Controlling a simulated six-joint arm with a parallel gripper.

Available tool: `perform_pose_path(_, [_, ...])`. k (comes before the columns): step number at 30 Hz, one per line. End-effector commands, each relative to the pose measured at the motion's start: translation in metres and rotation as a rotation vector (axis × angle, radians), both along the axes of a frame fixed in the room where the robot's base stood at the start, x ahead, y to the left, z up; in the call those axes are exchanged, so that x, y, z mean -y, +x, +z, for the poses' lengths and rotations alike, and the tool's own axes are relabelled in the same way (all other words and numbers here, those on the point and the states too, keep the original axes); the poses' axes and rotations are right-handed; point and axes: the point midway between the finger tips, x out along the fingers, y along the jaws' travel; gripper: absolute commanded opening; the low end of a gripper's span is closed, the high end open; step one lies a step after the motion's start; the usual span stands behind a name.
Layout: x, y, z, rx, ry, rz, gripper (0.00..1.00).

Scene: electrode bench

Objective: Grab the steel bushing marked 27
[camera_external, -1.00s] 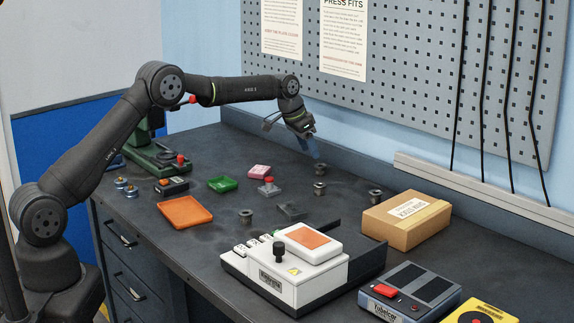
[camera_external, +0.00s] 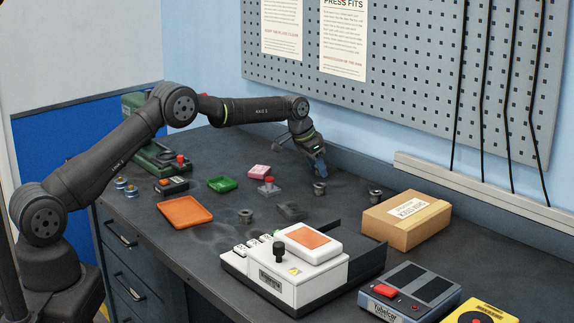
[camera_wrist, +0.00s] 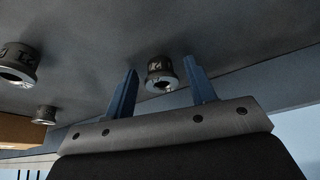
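Several steel bushings stand on the bench. In the wrist view one bushing (camera_wrist: 160,73) shows between the blue fingertips of my gripper (camera_wrist: 161,66), a little beyond them. The fingers are apart and hold nothing. A larger-looking bushing (camera_wrist: 18,64) with dark markings is at the left edge, and a smaller-looking one (camera_wrist: 44,115) is below it. I cannot read the numbers surely.
A cardboard box (camera_external: 408,220) is right of the bushings. A white machine (camera_external: 285,277) stands in front. The back wall is close behind my gripper.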

Motion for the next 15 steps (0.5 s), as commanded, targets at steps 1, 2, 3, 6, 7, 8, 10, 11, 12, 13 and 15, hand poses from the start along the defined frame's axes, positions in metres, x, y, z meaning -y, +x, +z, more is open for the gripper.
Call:
perform_pose_path(1, [0.0000, 0.0000, 0.0001, 0.000, 0.000, 0.000, 0.40])
perform_pose_path(2, [0.0000, 0.0000, 0.0001, 0.000, 0.000, 0.000, 0.34])
perform_pose_path(3, [-0.0001, 0.0000, 0.0002, 0.000, 0.000, 0.000, 0.26])
perform_pose_path(6, [-0.0001, 0.0000, 0.0002, 0.000, 0.000, 0.000, 0.09])
perform_pose_path(7, [0.0001, 0.0000, 0.0006, 0.000, -0.001, 0.000, 0.09])
perform_pose_path(8, [0.0000, 0.0000, 0.0005, 0.000, -0.001, 0.000, 0.09])
perform_pose_path(10, [0.0000, 0.0000, 0.0007, 0.000, -0.001, 0.000, 0.09])
perform_pose_path(11, [0.0000, 0.0000, 0.0007, 0.000, -0.001, 0.000, 0.09])
perform_pose_path(12, [0.0000, 0.0000, 0.0008, 0.000, -0.001, 0.000, 0.09])
perform_pose_path(13, [0.0001, 0.0000, 0.0011, 0.000, -0.001, 0.000, 0.09])
perform_pose_path(15, [0.0001, 0.0002, 0.0029, 0.000, -0.001, 0.000, 0.09])
